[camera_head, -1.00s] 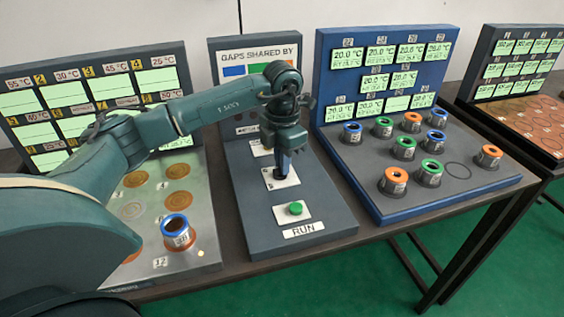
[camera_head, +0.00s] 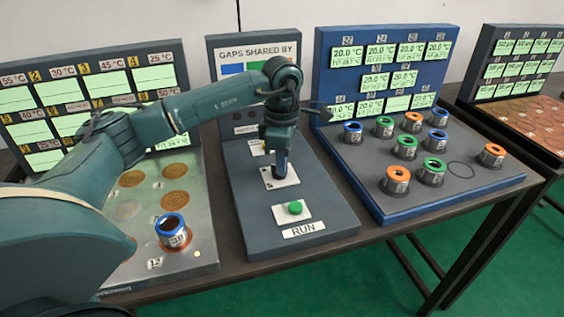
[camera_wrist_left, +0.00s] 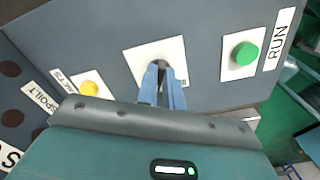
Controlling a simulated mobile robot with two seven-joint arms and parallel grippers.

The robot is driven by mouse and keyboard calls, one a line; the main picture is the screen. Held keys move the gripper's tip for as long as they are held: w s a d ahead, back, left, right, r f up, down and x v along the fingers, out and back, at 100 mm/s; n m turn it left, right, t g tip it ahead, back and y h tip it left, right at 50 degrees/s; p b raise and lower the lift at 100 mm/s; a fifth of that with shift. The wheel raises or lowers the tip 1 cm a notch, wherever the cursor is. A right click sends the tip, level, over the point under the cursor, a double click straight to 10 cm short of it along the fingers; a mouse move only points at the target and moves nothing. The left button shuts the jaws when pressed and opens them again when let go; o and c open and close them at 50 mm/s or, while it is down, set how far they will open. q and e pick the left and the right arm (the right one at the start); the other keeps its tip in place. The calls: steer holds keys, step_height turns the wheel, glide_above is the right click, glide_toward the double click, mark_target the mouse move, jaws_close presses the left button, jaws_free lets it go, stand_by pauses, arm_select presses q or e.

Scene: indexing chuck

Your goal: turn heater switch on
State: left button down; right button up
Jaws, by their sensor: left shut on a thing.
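The heater switch sits on the middle white plate (camera_head: 293,179) of the grey console. Its lever is mostly hidden by my gripper, so I cannot tell its position. My left gripper (camera_head: 279,172) reaches down onto this plate from above. In the left wrist view its two bluish fingers (camera_wrist_left: 163,88) are close together around a dark, narrow piece standing at the plate's centre. The white plate (camera_wrist_left: 138,56) shows around the fingers. My right gripper is not in view.
A green RUN button (camera_head: 295,208) is in front of the switch. A yellow button (camera_wrist_left: 89,89) is on the other side. A blue-rimmed cup (camera_head: 173,231) stands on the left board. Several ringed cups stand on the blue board (camera_head: 430,207) at right.

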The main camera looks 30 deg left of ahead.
arm_select(q)
steer(key=shift+m, duration=0.3)
steer(key=c, duration=1.5)
jaws_free()
steer(key=shift+c, duration=0.2)
step_height(320, 180, up, 13)
steer(key=shift+r, duration=0.15)
